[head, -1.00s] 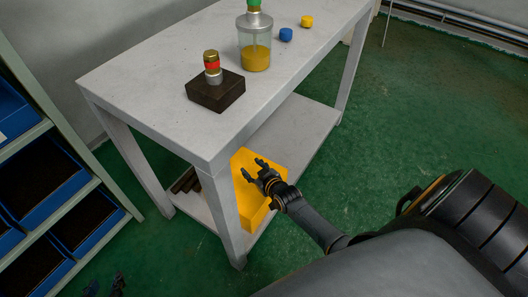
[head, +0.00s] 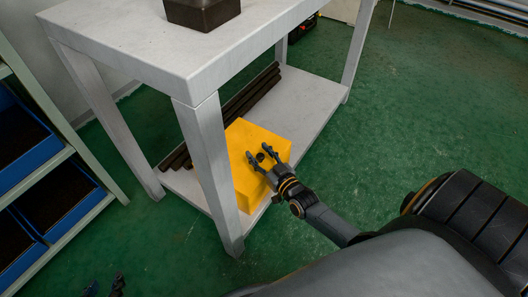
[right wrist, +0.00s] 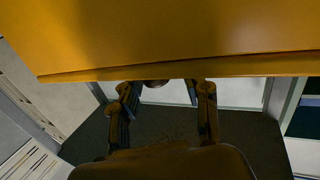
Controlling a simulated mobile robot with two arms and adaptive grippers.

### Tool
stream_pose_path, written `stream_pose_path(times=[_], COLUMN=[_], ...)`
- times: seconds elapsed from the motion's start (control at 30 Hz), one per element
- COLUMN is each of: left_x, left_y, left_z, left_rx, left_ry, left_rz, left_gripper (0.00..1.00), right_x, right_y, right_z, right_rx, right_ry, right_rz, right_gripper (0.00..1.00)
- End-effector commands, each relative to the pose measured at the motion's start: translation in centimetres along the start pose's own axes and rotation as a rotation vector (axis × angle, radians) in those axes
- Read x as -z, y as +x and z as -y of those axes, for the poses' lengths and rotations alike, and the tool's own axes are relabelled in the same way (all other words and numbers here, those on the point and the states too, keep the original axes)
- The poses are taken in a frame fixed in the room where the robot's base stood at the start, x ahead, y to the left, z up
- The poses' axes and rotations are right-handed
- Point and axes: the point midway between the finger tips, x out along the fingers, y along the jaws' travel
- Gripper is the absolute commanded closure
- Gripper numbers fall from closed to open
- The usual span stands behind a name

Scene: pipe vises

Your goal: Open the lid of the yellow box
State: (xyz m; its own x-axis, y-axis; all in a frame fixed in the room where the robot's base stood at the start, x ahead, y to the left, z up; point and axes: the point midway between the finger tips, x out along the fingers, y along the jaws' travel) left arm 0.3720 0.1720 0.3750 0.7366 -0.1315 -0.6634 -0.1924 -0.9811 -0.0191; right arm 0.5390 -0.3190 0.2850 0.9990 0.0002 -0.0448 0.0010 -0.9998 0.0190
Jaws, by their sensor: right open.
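The yellow box (head: 258,138) sits on the table's lower shelf, behind the front leg, which covers part of its left side. Its lid looks closed. A small dark round knob (head: 261,157) shows on the box between the fingers of my right gripper (head: 258,152). The right gripper is open, its fingers apart and close to the box. In the right wrist view the yellow box (right wrist: 180,35) fills the top, with the open fingers (right wrist: 165,88) just below its edge. Contact cannot be told. My left gripper (head: 104,286) shows at the bottom left, fingers apart, far from the box.
The grey table (head: 150,50) has a front leg (head: 212,165) right beside the box. Dark pipes (head: 250,92) lie on the lower shelf (head: 310,105) behind it. A dark block (head: 203,10) stands on the tabletop. Blue bins (head: 25,145) fill a rack at left. Green floor at right is clear.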

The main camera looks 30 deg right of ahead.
Motion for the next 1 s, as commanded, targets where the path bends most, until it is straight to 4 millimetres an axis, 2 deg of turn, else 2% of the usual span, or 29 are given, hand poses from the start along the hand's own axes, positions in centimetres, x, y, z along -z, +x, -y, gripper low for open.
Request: stream_pose_path(times=[0.03, 0.17, 0.23, 0.4, 1.0], left_x=[-1.2, -2.2, -1.1, -0.9, -1.0], left_y=[1.1, 2.0, 1.0, 0.8, 0.8], left_z=[0.0, -0.1, 0.0, 0.0, 0.0], left_rx=[0.0, 0.0, 0.0, 0.0, 0.0], left_ry=[0.0, 0.0, 0.0, 0.0, 0.0], left_rz=[0.0, 0.0, -0.001, 0.0, 0.0], left_gripper=[0.6, 0.6, 0.6, 0.6, 0.6], right_x=[-1.1, -1.5, -0.7, -0.8, -1.0], right_y=[0.0, -0.1, -1.1, -2.0, -2.1], right_z=[0.0, 0.0, -0.1, -0.1, -0.1], right_rx=[0.0, 0.0, 0.0, 0.0, -0.001], right_ry=[0.006, 0.021, 0.021, 0.02, 0.019], right_rz=[-0.016, -0.049, -0.044, -0.045, -0.045], right_gripper=[0.54, 0.54, 0.54, 0.54, 0.54])
